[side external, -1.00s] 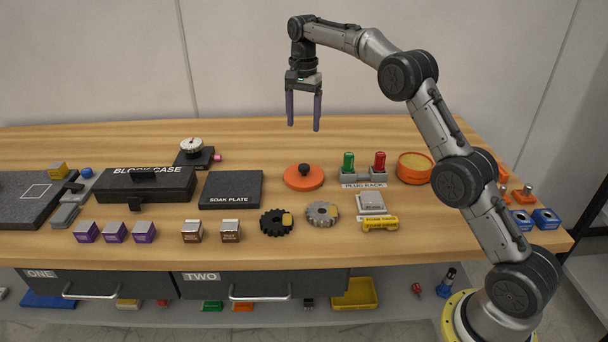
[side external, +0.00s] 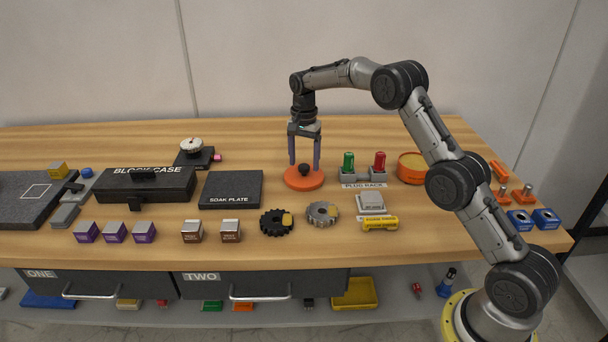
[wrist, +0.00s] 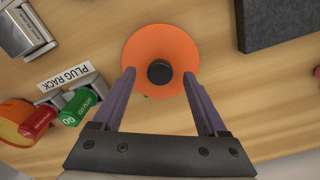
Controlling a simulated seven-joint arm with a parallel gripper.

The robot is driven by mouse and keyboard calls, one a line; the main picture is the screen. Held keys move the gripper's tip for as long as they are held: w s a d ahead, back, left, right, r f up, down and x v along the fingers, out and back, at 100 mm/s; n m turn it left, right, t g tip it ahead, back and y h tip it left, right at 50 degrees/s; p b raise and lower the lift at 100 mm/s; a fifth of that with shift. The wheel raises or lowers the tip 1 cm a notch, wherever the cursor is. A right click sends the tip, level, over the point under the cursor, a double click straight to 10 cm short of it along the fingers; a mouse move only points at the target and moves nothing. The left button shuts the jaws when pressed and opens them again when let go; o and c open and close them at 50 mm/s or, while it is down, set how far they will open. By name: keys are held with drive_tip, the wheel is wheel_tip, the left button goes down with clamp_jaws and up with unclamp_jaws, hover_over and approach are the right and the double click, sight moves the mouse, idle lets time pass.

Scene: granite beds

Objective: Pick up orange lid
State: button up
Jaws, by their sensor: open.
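The orange lid (side external: 304,178) is a round disc with a black knob (side external: 304,169) in its middle, lying flat on the wooden table. In the wrist view the lid (wrist: 160,45) is at the upper middle, with its knob (wrist: 159,72) between the finger lines. My gripper (side external: 304,166) points straight down over the lid, fingers spread on either side of the knob. It also shows in the wrist view (wrist: 159,74), open and empty. I cannot tell whether the fingertips touch the lid.
The plug rack (side external: 363,178) with green and red plugs stands close right of the lid, with an orange round container (side external: 414,167) beyond it. The soak plate (side external: 231,189) lies to the left. Gears (side external: 322,213) lie in front. Table behind the lid is clear.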

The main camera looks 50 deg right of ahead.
drive_tip(key=shift+f, duration=0.65)
clamp_jaws()
